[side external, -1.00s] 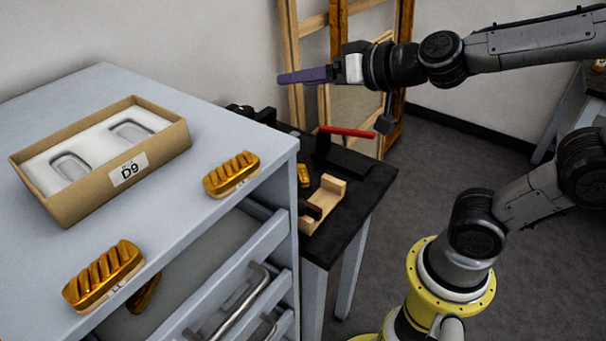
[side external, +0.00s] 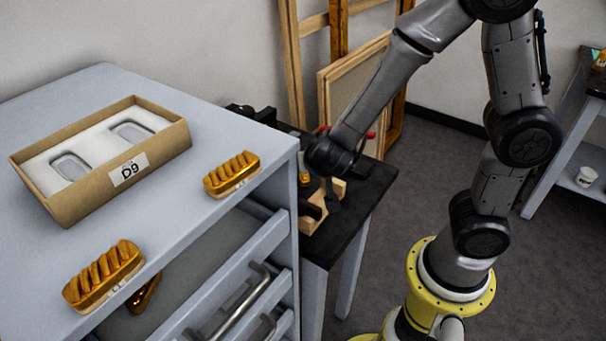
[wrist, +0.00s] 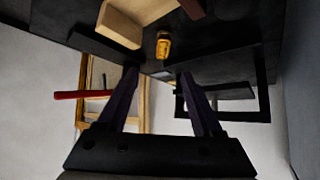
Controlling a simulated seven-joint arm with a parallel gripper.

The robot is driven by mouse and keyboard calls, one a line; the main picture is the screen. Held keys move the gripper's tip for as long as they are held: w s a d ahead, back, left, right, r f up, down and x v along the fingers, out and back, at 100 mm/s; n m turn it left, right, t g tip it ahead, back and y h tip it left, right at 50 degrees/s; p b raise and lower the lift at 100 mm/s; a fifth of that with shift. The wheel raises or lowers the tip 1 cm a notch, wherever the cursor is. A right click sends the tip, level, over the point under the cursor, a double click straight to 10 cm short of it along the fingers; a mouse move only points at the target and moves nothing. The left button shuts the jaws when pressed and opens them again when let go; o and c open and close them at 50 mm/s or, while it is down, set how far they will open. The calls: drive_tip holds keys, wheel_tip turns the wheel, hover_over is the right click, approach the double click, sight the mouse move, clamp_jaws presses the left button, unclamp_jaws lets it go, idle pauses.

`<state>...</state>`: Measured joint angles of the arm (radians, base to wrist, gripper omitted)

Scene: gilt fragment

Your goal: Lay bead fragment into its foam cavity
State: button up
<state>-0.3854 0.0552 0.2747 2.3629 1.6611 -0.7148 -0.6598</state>
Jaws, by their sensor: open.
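A small gold piece (side external: 304,176) stands on the black bench beside a pale wooden block; it also shows in the wrist view (wrist: 163,45), beyond and between my fingertips. Two larger ridged gold fragments lie on the grey cabinet top, one at the front left (side external: 104,275) and one near the right edge (side external: 232,174). I cannot tell which is the bead fragment. A cardboard box (side external: 160,160) marked D9 holds white foam (side external: 97,146) with two empty-looking cavities. My gripper (wrist: 158,77) is open and empty, pointing towards the bench; its fingers are largely hidden in the side view.
The notched wooden block (side external: 312,222) is close to my gripper on the black bench (side external: 350,210). A red-handled tool (wrist: 80,94) shows in the wrist view. Wooden frames (side external: 355,85) lean behind the bench.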

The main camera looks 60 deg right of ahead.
drive_tip(key=x, duration=0.9)
drive_tip(key=shift+w+f, duration=0.3)
clamp_jaws()
